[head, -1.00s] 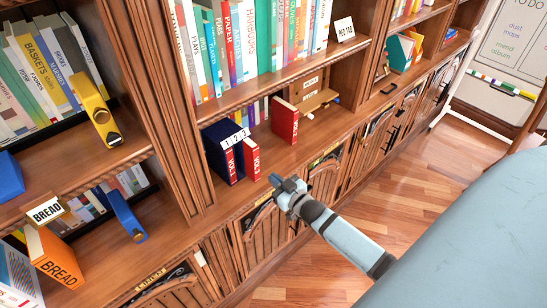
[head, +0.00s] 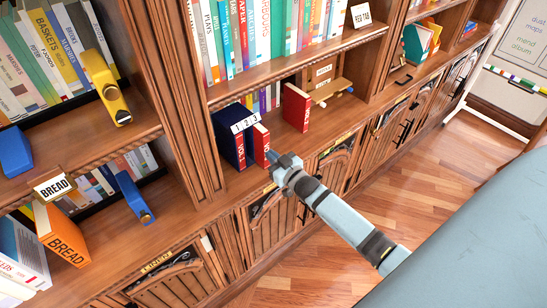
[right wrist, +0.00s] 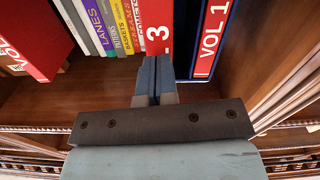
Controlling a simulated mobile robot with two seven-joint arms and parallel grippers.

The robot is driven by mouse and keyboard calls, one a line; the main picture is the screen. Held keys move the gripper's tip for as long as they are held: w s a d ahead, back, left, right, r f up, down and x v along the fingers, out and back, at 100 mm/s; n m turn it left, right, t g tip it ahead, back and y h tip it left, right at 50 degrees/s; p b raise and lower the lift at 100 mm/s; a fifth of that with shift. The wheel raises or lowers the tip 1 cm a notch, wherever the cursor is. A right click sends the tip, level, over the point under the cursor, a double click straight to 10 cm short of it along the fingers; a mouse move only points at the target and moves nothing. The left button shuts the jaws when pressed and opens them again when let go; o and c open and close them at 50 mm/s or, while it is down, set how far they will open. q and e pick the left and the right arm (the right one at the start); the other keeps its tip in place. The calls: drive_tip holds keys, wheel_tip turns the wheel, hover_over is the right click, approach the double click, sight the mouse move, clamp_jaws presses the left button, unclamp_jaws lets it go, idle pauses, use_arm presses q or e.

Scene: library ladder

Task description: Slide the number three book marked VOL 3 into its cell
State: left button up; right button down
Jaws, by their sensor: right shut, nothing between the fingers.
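The red book marked VOL 3 (head: 262,146) stands upright at the right end of a dark blue case labelled 1 2 3 (head: 244,122). How deep it sits is hard to tell. VOL 1 (head: 239,153) stands at the case's left, with a dark gap between them. In the right wrist view the red spine with a 3 (right wrist: 157,28) is directly beyond my fingertips, and VOL 1 (right wrist: 212,42) is to the right. My right gripper (head: 275,163) is shut and empty, its tips at the low part of the VOL 3 spine; contact is unclear. My left gripper is not in view.
Another red book (head: 296,107) stands apart to the right on the same shelf, its VOL lettering partly cut off in the right wrist view (right wrist: 25,45). A wooden stand (head: 325,88) is farther right. Shelf posts, cabinet doors below and clear floor surround my arm.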

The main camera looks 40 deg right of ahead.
sight(263, 147)
drive_tip(key=shift+w, duration=0.5)
drive_tip(key=shift+w+a+b, duration=0.15)
drive_tip(key=shift+w+b, duration=0.7)
drive_tip(key=shift+w, duration=1.05)
drive_tip(key=shift+w+r, duration=0.1)
idle(0.4)
drive_tip(key=shift+s+p, duration=0.7)
drive_tip(key=shift+s, duration=0.75)
drive_tip(key=s+d+b, duration=0.1)
drive_tip(key=s, duration=1.2)
drive_tip(key=shift+s+b, duration=0.2)
drive_tip(key=shift+b, duration=0.15)
